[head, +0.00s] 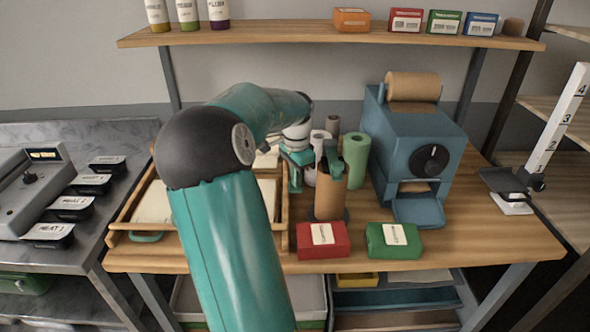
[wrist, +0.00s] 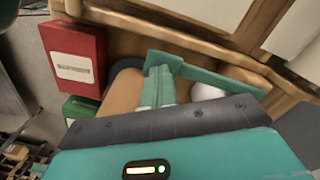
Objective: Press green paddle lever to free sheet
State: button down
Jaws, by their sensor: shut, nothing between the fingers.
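A wooden tray (head: 118,224) holds pale sheets (head: 153,203). A flat green piece (head: 147,237) at its front left edge looks like the paddle lever. My teal gripper (head: 298,180) points down by the tray's right side, well right of that piece and partly behind my arm. In the wrist view my gripper's fingers (wrist: 159,78) are together and empty, beside a brown roll (wrist: 122,95). A green bar crosses behind their tips; I cannot tell whether it belongs to the gripper. My arm covers the tray's middle.
The brown roll (head: 330,198) stands upright close to my gripper, with a green roll (head: 356,160) behind it. A red box (head: 322,250) and green box (head: 393,250) lie along the front edge. A blue dispenser (head: 415,145) stands right. A shelf (head: 270,34) spans above.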

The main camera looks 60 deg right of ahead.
notch_tip(320, 180, up, 7)
dwell(0.8)
dwell(0.5)
jog(key=w+a+r+n+t, duration=0.1)
jog(key=w+a+n, duration=0.25)
jog(key=a, duration=0.45)
jog(key=w+a+r+n+t, duration=0.1)
jog(key=w+a+n, duration=0.25)
jog(key=a, duration=0.45)
jog(key=w+a+r+n+t, duration=0.1)
jog(key=w+a+n, duration=0.25)
jog(key=a, duration=0.55)
jog(key=s+a+n+t, duration=0.1)
jog(key=s+a+n, duration=0.2)
jog(key=a+n, duration=0.4)
jog(key=s+a+f+n+t, duration=0.1)
jog(key=s+a+n, duration=0.2)
jog(key=a, duration=1.4)
jog(key=n, duration=0.4)
jog(key=shift+s+f+t, duration=0.3)
jog(key=shift+s, duration=0.05)
